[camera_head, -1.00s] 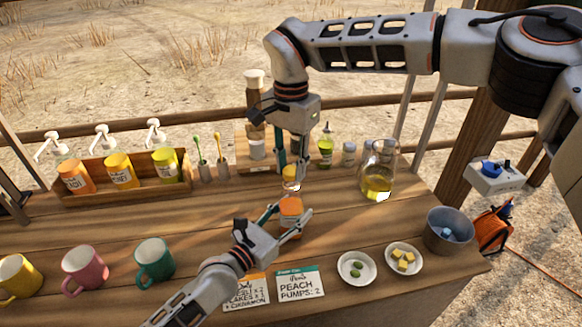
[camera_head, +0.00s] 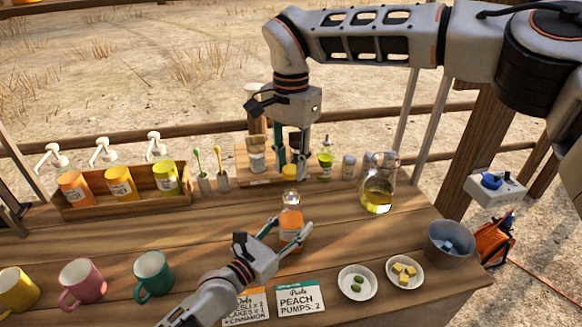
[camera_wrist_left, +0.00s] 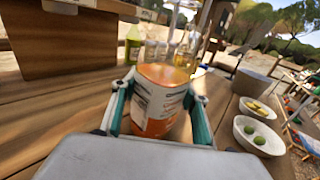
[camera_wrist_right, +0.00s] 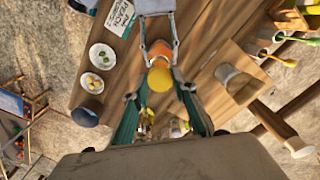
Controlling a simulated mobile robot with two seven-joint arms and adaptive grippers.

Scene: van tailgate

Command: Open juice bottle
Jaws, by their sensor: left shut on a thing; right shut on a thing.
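The juice bottle (camera_head: 291,220), clear with orange juice and a white label, stands upright on the wooden counter. Its neck shows uncapped in the head view. My left gripper (camera_head: 291,236) is shut around the bottle's body; the left wrist view shows the bottle (camera_wrist_left: 158,98) between its fingers. My right gripper (camera_head: 291,166) points down above the bottle, shut on the yellow cap (camera_head: 290,171). The cap is apart from the neck, with a gap between. In the right wrist view the cap (camera_wrist_right: 160,79) sits between the fingertips, with the orange bottle (camera_wrist_right: 161,50) beyond it.
A glass jug (camera_head: 378,185) stands to the right and a wooden rack of pump bottles (camera_head: 120,190) to the left. Mugs (camera_head: 152,275), cards (camera_head: 297,297), two small dishes (camera_head: 357,283) and a metal bucket (camera_head: 450,245) line the front. Small bottles (camera_head: 326,163) stand behind.

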